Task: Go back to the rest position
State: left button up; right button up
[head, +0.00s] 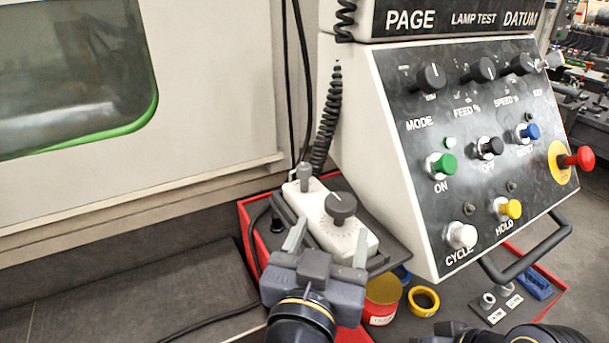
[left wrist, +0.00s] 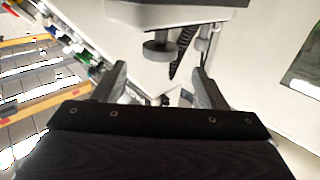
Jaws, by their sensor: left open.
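My left gripper (head: 328,245) is open in the head view, with its two grey fingers pointing up and forward. The fingers appear around the lower part of a white hand-held control box (head: 337,217), which has a dark knob and a small grey knob on top. I cannot tell whether they touch it. The left wrist view also shows the open gripper (left wrist: 158,88), with nothing visibly held between its fingers. Part of my right arm shows at the bottom right of the head view, but its gripper fingers are out of the picture.
A tilted control panel (head: 455,200) with buttons and a red stop knob (head: 582,158) stands at the right, a black handle (head: 530,250) below it. A red-edged tray (head: 246,240) holds a red tin (head: 381,311), a yellow ring (head: 424,290) and a blue piece (head: 535,285). A coiled cable (head: 327,120) hangs behind.

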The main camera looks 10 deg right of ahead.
pick_arm(q)
jog(key=shift+w+a+r, duration=0.1)
jog(key=shift+w+a, duration=0.1)
jog(key=w+a+f+g+h+b, duration=0.1)
jog(key=a+f+g, duration=0.15)
jog(key=a, duration=0.35)
jog(key=w+a+f+g+h+b, duration=0.1)
jog(key=w+a+f+g, duration=0.15)
jog(key=a, duration=0.45)
jog(key=s+a+f+n+g+y, duration=0.5)
jog(key=s+a+f+n, duration=0.1)
jog(key=s+a+f, duration=0.7)
notch_tip(320, 180, down, 3)
jog(key=shift+a+r+g+y, duration=0.15)
jog(key=shift+a+g+y, duration=0.15)
jog(key=shift+a, duration=0.9)
